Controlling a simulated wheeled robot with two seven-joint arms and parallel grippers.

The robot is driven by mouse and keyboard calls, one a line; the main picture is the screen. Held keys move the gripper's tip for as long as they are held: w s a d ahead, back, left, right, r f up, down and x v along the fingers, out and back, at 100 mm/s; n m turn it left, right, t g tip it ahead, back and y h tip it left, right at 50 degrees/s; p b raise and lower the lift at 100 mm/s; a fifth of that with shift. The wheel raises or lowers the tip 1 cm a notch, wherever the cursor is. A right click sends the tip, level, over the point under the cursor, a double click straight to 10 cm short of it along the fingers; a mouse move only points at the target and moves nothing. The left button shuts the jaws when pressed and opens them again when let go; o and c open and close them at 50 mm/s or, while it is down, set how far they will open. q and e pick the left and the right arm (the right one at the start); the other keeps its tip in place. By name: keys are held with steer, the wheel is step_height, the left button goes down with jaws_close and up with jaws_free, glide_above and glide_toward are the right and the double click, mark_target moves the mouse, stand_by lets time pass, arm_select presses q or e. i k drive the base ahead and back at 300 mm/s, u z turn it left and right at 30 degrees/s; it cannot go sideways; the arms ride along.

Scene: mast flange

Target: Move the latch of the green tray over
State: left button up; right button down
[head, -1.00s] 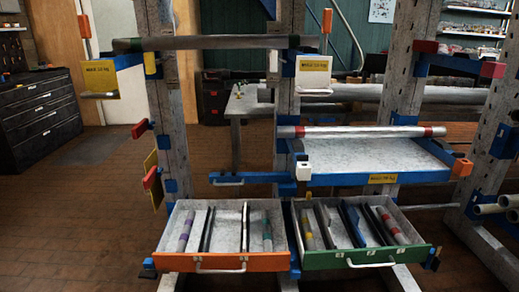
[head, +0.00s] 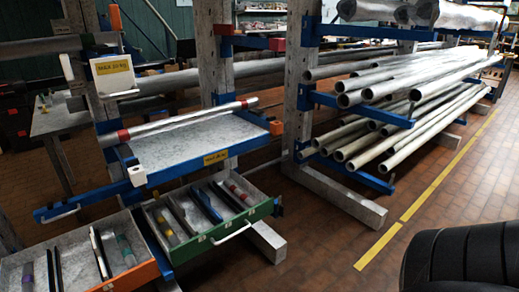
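The green tray (head: 188,249) is the pulled-out drawer at the lower middle of the head view. It has a green front, a pale handle (head: 232,233) and several short bars lying inside. A small dark piece (head: 278,206) sits at the right end of the green front. I cannot tell whether it is the latch. Neither of my grippers is in view.
An orange-fronted tray (head: 135,276) stands open to the left of the green one. A blue-edged shelf (head: 185,174) is above. A rack of long pipes (head: 385,90) stands at right. A black ribbed object (head: 465,262) fills the lower right corner. The brick floor (head: 325,225) between is clear.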

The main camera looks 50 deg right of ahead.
mark_target(281, 209)
steer(key=z, duration=3.05)
steer(key=i, duration=1.35)
steer(key=u, duration=2.6)
steer(key=i, duration=1)
steer(key=u, duration=0.05)
